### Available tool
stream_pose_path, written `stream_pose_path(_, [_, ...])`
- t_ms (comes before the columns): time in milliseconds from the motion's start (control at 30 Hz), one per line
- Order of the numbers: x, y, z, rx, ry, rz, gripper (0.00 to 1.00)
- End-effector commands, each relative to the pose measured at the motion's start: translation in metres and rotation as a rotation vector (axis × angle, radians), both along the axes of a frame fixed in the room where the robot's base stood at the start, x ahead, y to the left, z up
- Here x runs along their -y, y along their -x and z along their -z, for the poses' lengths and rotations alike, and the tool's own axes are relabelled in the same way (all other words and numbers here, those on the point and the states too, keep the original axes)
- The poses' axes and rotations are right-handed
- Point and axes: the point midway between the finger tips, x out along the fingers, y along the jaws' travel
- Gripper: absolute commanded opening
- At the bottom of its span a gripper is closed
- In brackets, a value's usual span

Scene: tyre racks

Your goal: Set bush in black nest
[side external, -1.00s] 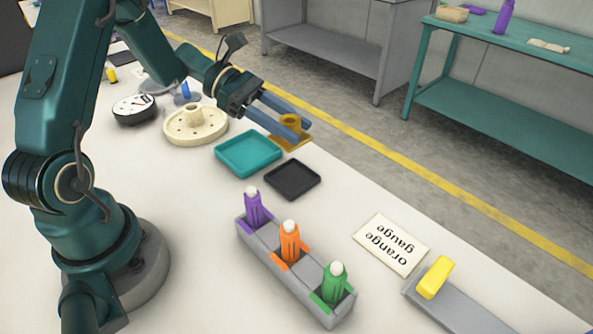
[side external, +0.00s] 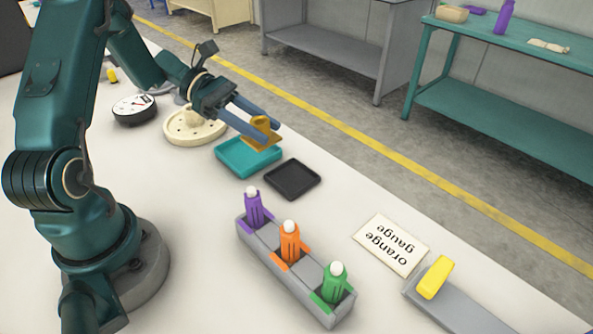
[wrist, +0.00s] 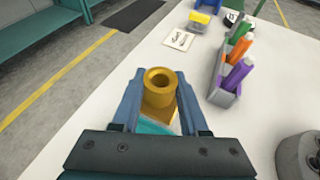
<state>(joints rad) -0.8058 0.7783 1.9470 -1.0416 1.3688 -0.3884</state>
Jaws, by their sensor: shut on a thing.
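The bush is a brass-yellow hollow collar (wrist: 159,78) on a flat flange. My gripper (wrist: 159,94) is shut on it, one finger on each side. In the side view the bush (side external: 262,124) hangs from my gripper (side external: 260,130) above the far right part of the teal tray, and its flange looks tilted. The black nest (side external: 292,180) is a shallow, empty square tray just right of and nearer than the teal tray. I cannot make out the black nest in the wrist view.
The teal tray (side external: 232,161) lies under the bush, with a cream round flange (side external: 185,137) and a dial gauge (side external: 134,109) to its left. A grey rack (side external: 262,257) holds purple, orange and green pieces nearer the camera. A card (side external: 391,245) and a yellow block (side external: 435,277) lie to the right.

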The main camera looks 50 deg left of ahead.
Motion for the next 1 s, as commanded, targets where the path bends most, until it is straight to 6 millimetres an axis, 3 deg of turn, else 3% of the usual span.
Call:
stream_pose_path(133, [0.032,-0.013,0.020,-0.005,0.005,0.007,0.00])
stream_pose_path(333, [0.053,-0.025,0.035,-0.001,0.001,0.003,0.00])
stream_pose_path(467, [0.056,-0.027,0.041,-0.002,0.001,-0.001,0.00])
stream_pose_path(733, [0.056,-0.027,0.073,-0.002,0.002,-0.001,0.00])
stream_pose_path(1000, [0.055,-0.027,0.077,0.001,-0.001,-0.001,0.00])
